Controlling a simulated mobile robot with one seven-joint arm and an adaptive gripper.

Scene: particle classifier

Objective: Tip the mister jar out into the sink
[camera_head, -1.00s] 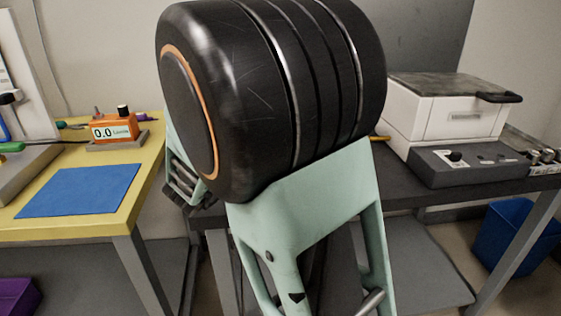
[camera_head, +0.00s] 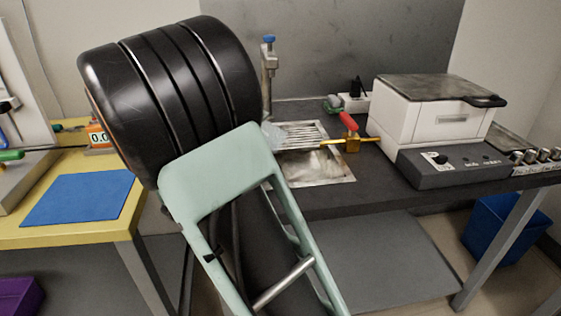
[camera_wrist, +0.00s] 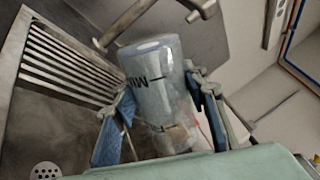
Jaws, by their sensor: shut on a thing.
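The mister jar (camera_wrist: 151,70) is a clear, pale cylinder with dark lettering, partly cut off to "MI", in the wrist view. My gripper (camera_wrist: 160,88) is shut on it, with a blue-padded finger on each side. A small yellowish patch shows inside or behind its near part; I cannot tell which. In the head view my arm hides the gripper and most of the jar; a see-through edge (camera_head: 272,136) shows beside the arm. The metal sink (camera_head: 330,168) has ribbed slats along its back. In the wrist view its drain (camera_wrist: 45,172) lies at lower left, apart from the jar.
A tap (camera_head: 268,75) with a blue top rises behind the sink. A brass valve with a red handle (camera_head: 349,122) stands at its right, beside a white machine (camera_head: 435,115). A yellow table with a blue mat (camera_head: 78,199) is at left.

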